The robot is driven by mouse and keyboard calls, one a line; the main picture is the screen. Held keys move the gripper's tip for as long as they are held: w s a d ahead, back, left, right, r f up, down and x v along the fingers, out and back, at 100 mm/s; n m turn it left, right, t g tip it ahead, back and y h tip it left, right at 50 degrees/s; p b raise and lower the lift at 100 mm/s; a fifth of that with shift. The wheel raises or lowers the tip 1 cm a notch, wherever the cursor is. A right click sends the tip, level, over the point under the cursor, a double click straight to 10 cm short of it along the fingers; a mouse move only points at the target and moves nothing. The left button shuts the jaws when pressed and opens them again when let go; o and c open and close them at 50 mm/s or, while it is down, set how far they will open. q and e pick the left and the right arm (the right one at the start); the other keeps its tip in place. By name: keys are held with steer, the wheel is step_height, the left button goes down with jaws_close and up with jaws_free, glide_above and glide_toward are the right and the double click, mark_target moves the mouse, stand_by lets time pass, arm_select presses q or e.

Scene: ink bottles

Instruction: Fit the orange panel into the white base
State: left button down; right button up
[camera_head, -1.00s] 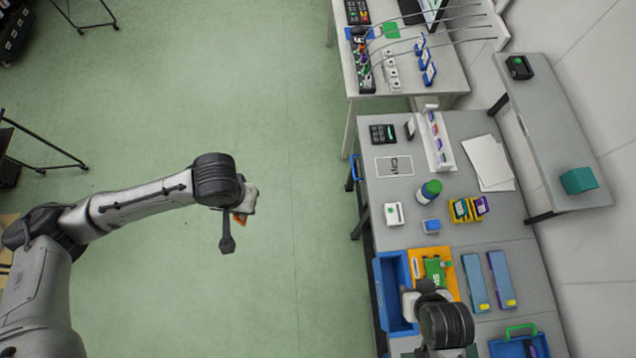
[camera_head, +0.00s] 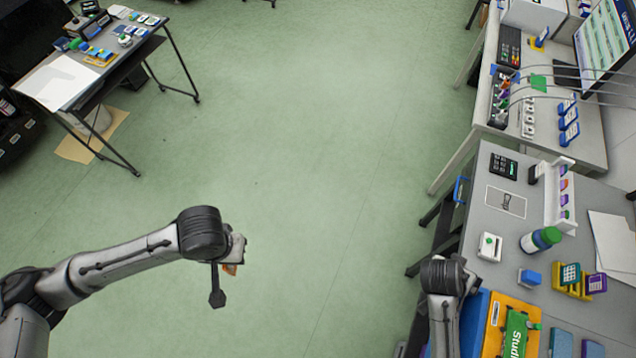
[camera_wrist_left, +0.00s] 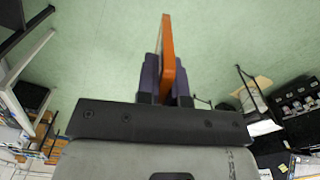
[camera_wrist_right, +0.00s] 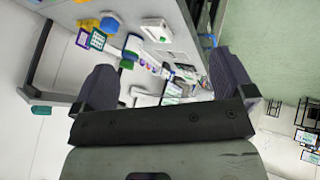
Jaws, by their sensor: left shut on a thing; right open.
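My left gripper (camera_wrist_left: 167,82) is shut on the orange panel (camera_wrist_left: 167,45), which stands on edge between the purple fingers in the left wrist view. In the head view my left gripper (camera_head: 236,258) hangs over the open green floor, and only a small orange bit of the panel (camera_head: 229,269) shows below it. My right gripper (camera_wrist_right: 165,85) is open and empty in the right wrist view, its fingers wide apart. In the head view the right arm is beside the right-hand bench's front edge. I cannot make out a white base that I am sure of.
The right-hand grey bench (camera_head: 478,215) holds a green-capped bottle (camera_head: 540,239), a white box with a green button (camera_head: 490,247), an orange tray (camera_head: 496,329) and a blue bin (camera_head: 472,325). A small table (camera_head: 60,82) stands at upper left. The floor between is clear.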

steer(key=w+d+f+m+g+h+b, duration=0.45)
steer(key=w+d+f+m+b, duration=0.4)
steer(key=b, duration=0.45)
steer(key=m+g+h+b, duration=0.35)
steer(key=m+b, duration=0.35)
steer(key=b, duration=0.4)
glide_toward(486, 243)
steer(key=x, duration=1)
steer(key=shift+s+d+f, duration=0.1)
steer(key=shift+s+d, duration=0.1)
steer(key=shift+c, duration=0.2)
steer(key=c, duration=0.7)
steer(key=o, duration=0.7)
steer(key=shift+o, duration=0.2)
